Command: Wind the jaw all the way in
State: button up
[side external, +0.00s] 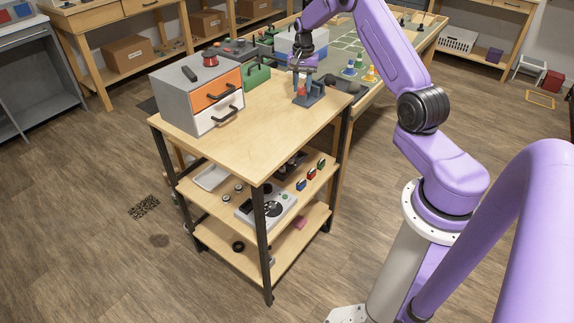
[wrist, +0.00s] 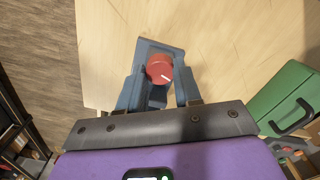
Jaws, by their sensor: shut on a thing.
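A small blue-grey vise (side external: 311,98) stands near the far right corner of the wooden cart top. Its red round knob (wrist: 160,68) has a white line that points to the lower right in the wrist view. My gripper (wrist: 159,72) reaches down over the vise, its two fingers shut on the red knob, one on each side. The vise body (wrist: 150,47) shows behind the knob in the wrist view. My gripper also shows in the side view (side external: 303,75), above the vise. The vise's jaw and its gap are too small and too covered to make out.
A grey drawer unit (side external: 172,99) with an orange and a white drawer stands at the cart's left. A green toolbox (side external: 256,76) sits behind it and shows at the right in the wrist view (wrist: 285,97). The front of the cart top (side external: 262,140) is clear.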

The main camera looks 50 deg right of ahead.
jog(key=shift+m, duration=1.3)
jog(key=shift+m, duration=1.5)
jog(key=shift+m, duration=1.5)
